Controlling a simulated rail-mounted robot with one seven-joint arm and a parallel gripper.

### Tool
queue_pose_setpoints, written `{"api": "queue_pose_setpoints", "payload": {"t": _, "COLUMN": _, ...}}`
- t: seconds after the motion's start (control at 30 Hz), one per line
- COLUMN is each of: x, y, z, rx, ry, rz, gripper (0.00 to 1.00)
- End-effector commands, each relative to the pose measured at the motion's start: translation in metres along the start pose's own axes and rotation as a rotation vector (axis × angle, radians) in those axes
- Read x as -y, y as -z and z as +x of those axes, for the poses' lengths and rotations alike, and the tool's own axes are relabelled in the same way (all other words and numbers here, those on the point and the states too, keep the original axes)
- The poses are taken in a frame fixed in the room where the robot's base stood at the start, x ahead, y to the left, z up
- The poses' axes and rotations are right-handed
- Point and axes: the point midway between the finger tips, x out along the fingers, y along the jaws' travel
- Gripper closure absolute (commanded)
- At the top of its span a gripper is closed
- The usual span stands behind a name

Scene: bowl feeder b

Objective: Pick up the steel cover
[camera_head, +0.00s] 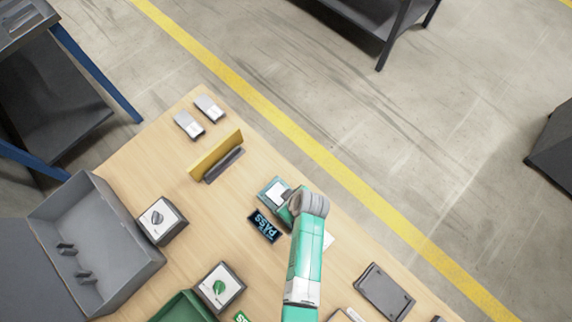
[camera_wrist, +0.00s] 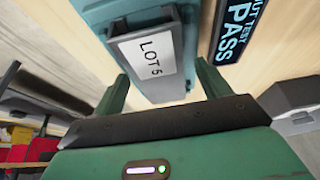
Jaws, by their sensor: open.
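I cannot tell for certain which thing is the steel cover. Two small silver-grey pieces, one (camera_head: 188,125) and another (camera_head: 208,108), lie at the table's far left corner. A dark grey flat plate (camera_head: 384,291) lies near the right edge. My gripper (camera_wrist: 162,72) is open over a teal block with a white LOT 5 label (camera_wrist: 150,50), one finger on each side of it in the wrist view. Contact cannot be told. In the head view my arm partly hides this teal block (camera_head: 268,188).
A black PASS sign (camera_head: 266,226) lies beside the teal block. A yellow upright plate (camera_head: 214,156) stands behind. A grey open bin (camera_head: 150,262), a grey knob box (camera_head: 161,220), a green-button box (camera_head: 219,288) and a green bin (camera_head: 180,308) crowd the left and front.

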Motion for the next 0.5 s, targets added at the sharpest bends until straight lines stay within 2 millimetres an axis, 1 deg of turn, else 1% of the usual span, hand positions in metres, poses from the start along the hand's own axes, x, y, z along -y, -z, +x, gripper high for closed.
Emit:
{"api": "queue_pose_setpoints", "payload": {"t": 0.07, "x": 0.0000, "y": 0.0002, "z": -0.0007, "rx": 0.000, "ry": 0.000, "rz": 0.000, "gripper": 0.24}}
{"api": "queue_pose_setpoints", "payload": {"t": 0.1, "x": 0.0001, "y": 0.0002, "z": -0.0007, "rx": 0.000, "ry": 0.000, "rz": 0.000, "gripper": 0.28}}
{"api": "queue_pose_setpoints", "payload": {"t": 0.17, "x": 0.0001, "y": 0.0001, "z": -0.0007, "rx": 0.000, "ry": 0.000, "rz": 0.000, "gripper": 0.39}}
{"api": "queue_pose_setpoints", "payload": {"t": 0.3, "x": 0.0000, "y": 0.0001, "z": -0.0008, "rx": 0.000, "ry": 0.000, "rz": 0.000, "gripper": 0.67}}
{"api": "queue_pose_setpoints", "payload": {"t": 0.37, "x": 0.0000, "y": 0.0001, "z": -0.0008, "rx": 0.000, "ry": 0.000, "rz": 0.000, "gripper": 0.79}}
{"api": "queue_pose_setpoints", "payload": {"t": 0.4, "x": -0.0003, "y": 0.0005, "z": -0.0012, "rx": -0.001, "ry": -0.001, "rz": 0.000, "gripper": 0.86}}
{"api": "queue_pose_setpoints", "payload": {"t": 0.5, "x": -0.0003, "y": 0.0005, "z": -0.0012, "rx": 0.000, "ry": -0.001, "rz": 0.000, "gripper": 0.87}}
